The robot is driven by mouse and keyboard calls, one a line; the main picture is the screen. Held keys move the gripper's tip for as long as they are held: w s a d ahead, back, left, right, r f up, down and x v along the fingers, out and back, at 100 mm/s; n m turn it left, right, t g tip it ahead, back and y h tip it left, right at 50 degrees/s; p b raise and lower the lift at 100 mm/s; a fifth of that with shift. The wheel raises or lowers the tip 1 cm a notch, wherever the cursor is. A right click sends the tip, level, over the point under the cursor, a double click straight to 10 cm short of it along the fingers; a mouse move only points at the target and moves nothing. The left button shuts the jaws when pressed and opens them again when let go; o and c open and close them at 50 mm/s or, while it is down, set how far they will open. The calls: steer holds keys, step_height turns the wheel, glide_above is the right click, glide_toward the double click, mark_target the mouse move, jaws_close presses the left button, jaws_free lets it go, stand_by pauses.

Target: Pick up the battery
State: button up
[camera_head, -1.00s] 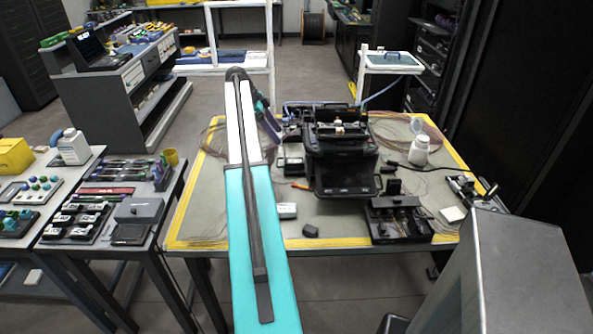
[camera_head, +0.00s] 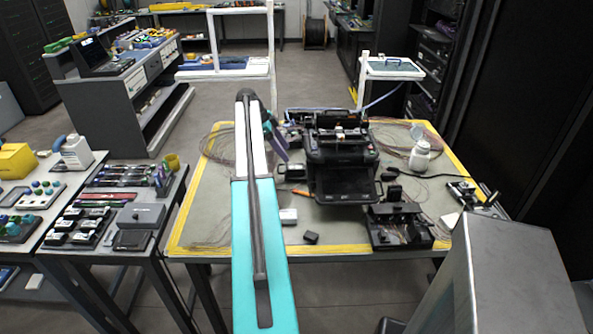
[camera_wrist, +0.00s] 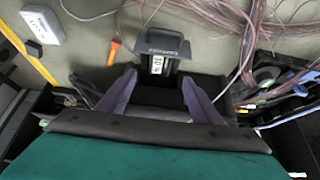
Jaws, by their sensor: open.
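The battery (camera_wrist: 158,62) seems to be the black block with a white and green label in the wrist view. It sits on the grey table mat, ahead of and between my fingertips. In the head view this dark block (camera_head: 292,172) lies just left of the black fusion splicer (camera_head: 343,165). My gripper (camera_wrist: 159,80) is open, its two purple fingers apart with nothing held between them. In the head view my gripper (camera_head: 279,149) is just above and left of the block, partly hidden by my arm.
An orange-handled tool (camera_wrist: 113,50) and a white box (camera_wrist: 42,25) lie beside the block. Loose fibres (camera_wrist: 245,20) spread over the mat. A black tray (camera_head: 400,228) and white bottle (camera_head: 420,157) are right of the block. The front left of the mat is mostly clear.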

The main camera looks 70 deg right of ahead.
mark_target(297, 166)
steer(key=shift+x, duration=1.6)
steer(key=shift+p, duration=0.35)
steer(key=shift+p+x, duration=1.1)
steer(key=shift+x, duration=1.5)
steer(key=shift+r, duration=0.1)
steer(key=c, duration=1.5)
